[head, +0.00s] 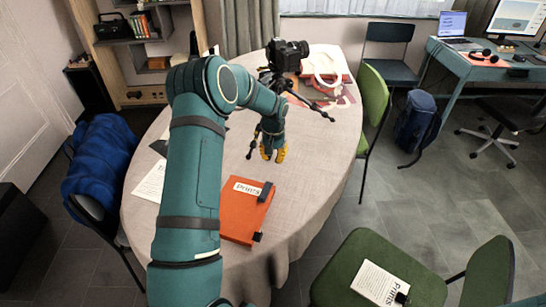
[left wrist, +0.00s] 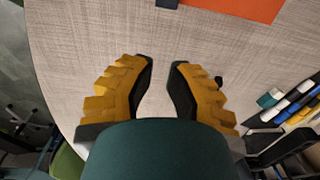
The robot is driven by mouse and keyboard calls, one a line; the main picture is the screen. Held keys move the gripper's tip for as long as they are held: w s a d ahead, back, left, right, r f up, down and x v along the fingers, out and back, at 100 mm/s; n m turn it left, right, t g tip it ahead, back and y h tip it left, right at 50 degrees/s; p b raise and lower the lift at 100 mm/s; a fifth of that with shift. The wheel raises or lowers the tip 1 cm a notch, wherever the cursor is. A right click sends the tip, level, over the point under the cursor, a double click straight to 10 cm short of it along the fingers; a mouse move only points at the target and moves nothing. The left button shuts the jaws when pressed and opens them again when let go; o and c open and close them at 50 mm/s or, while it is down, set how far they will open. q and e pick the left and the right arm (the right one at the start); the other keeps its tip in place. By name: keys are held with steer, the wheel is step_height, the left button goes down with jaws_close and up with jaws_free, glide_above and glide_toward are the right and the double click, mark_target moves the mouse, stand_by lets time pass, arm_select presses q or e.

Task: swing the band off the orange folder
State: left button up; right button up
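The orange folder (head: 240,215) lies on the round table (head: 300,165) with a white "Prints" label near its far end. A short dark piece (head: 266,192), perhaps the band, lies at its right edge, and a small black block (head: 257,237) sits at its near right corner. My arm hides the folder's left side. My left gripper (head: 273,154) is above the table beyond the folder's far edge, apart from it. In the left wrist view its yellow fingers (left wrist: 160,75) are spread with only tablecloth between them; part of the folder (left wrist: 240,8) shows at the top. My right gripper is out of view.
A camera (head: 287,54) on a black tripod stands just beyond my left gripper, its legs spread over the table. White paper (head: 150,184) lies left of my arm. Green chairs (head: 373,100) stand at the right. The tablecloth right of the folder is clear.

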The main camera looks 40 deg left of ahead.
arm_select(q)
steer(key=shift+w+a+f, duration=0.15)
steer(key=shift+w+f, duration=0.2)
steer(key=shift+w, duration=0.15)
steer(key=shift+w, duration=0.1)
steer(key=shift+w+a+f+b, duration=0.15)
steer(key=shift+w+f+b, duration=0.25)
steer(key=shift+w+f, duration=0.05)
steer(key=shift+f, duration=0.1)
steer(key=shift+w+a+f+b, duration=0.15)
steer(key=shift+w+f+b, duration=0.15)
steer(key=shift+w+f, duration=0.15)
steer(key=shift+f, duration=0.1)
steer(key=shift+w+a+f+b, duration=0.1)
steer(key=shift+w+f+b, duration=0.25)
steer(key=shift+f, duration=0.1)
steer(key=o, duration=1)
steer(key=shift+s, duration=0.1)
steer(key=shift+o, duration=0.2)
